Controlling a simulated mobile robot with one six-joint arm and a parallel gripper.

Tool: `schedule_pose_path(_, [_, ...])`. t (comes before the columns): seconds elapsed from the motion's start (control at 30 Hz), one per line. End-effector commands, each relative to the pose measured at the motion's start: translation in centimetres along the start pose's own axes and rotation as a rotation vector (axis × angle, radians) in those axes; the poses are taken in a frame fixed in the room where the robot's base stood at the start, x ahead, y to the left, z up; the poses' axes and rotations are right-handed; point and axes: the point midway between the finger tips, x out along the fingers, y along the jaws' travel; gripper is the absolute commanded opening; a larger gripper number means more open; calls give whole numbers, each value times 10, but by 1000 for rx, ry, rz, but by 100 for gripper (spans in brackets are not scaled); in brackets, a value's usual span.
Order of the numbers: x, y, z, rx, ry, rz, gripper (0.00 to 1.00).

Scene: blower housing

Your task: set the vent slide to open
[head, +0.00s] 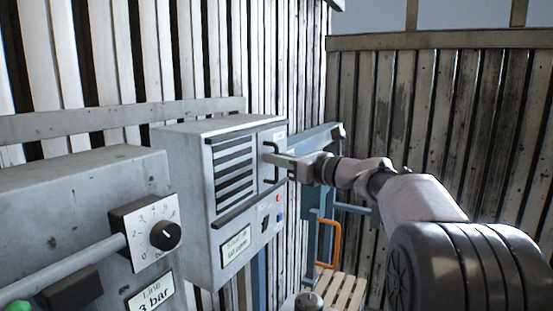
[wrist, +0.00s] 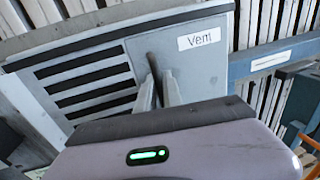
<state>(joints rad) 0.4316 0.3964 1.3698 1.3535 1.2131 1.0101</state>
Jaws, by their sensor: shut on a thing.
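The grey blower housing (head: 188,190) hangs on the plank wall, with a louvred vent (head: 234,170) of dark horizontal slots in its front. The vent slide (wrist: 203,66) is a flat grey plate at the right of the slots, beside or over their right end. A white "Vent" label (wrist: 199,39) shows above its handle in the wrist view. My gripper (head: 276,159) is shut on the dark upright slide handle (wrist: 152,67); its fingers also show in the wrist view (wrist: 158,92) and hide the handle's lower part. Several slots left of the plate show uncovered.
A grey box with a dial (head: 165,235) and a lever (head: 90,255) stands at the left front. A blue frame with an orange handle (head: 334,243) is below and right of the housing. A slatted wooden pallet (head: 342,290) lies lower down.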

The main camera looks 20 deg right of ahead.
Motion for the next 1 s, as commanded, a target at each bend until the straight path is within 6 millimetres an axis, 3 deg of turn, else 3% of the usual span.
schedule_pose_path(0.07, [0, -1, 1, -1, -2, -3, 0])
schedule_pose_path(0.1, [0, -1, 1, -1, -2, -3, 14])
schedule_pose_path(0.13, [0, -1, 1, -1, -2, -2, 19])
schedule_pose_path(0.67, [-3, 0, 1, -1, -1, -2, 19])
schedule_pose_path(0.77, [-15, -1, 0, -1, -3, -3, 19])
schedule_pose_path(1.0, [-73, -1, -2, -2, -3, -5, 19])
